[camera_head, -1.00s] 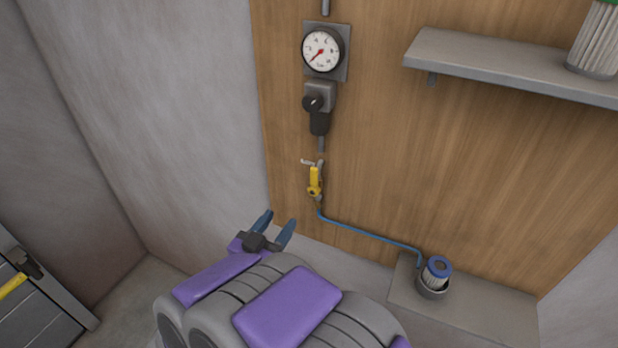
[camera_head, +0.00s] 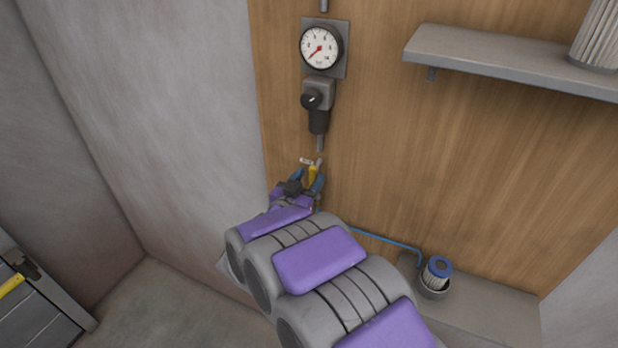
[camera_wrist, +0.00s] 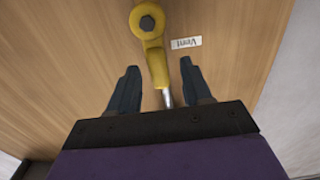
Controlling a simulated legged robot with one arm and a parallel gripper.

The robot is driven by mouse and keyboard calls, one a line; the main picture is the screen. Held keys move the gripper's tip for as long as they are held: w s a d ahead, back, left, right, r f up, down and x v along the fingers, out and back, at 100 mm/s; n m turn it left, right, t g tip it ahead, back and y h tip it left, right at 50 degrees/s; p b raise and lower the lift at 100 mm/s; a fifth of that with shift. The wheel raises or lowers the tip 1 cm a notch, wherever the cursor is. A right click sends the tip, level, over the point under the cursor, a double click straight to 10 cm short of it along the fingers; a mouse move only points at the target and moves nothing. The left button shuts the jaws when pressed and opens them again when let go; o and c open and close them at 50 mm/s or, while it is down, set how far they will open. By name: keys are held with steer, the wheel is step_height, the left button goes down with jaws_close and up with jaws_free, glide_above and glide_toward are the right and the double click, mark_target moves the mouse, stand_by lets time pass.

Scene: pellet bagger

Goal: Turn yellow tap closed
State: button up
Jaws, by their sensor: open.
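The yellow tap (camera_head: 313,172) is on the wooden panel, below the gauge and the black-knobbed fitting. In the wrist view its yellow lever (camera_wrist: 155,55) hangs from a round hub with a dark bolt and runs down between my fingers. My gripper (camera_head: 308,180) is at the tap, with its two blue fingers open on either side of the lever. In the wrist view my gripper (camera_wrist: 160,85) shows gaps between the lever and both fingers. In the head view my arm and gripper hide the tap's lower part.
A round gauge (camera_head: 321,47) and a black knob (camera_head: 312,100) are above the tap. A blue hose (camera_head: 385,240) runs right to a filter (camera_head: 436,273) on a low ledge. A grey shelf (camera_head: 500,60) juts out at upper right. A small "Vent" label (camera_wrist: 186,42) is beside the lever.

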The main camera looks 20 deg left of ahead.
steer(key=shift+w, duration=0.55)
jaws_close()
stand_by(0.4)
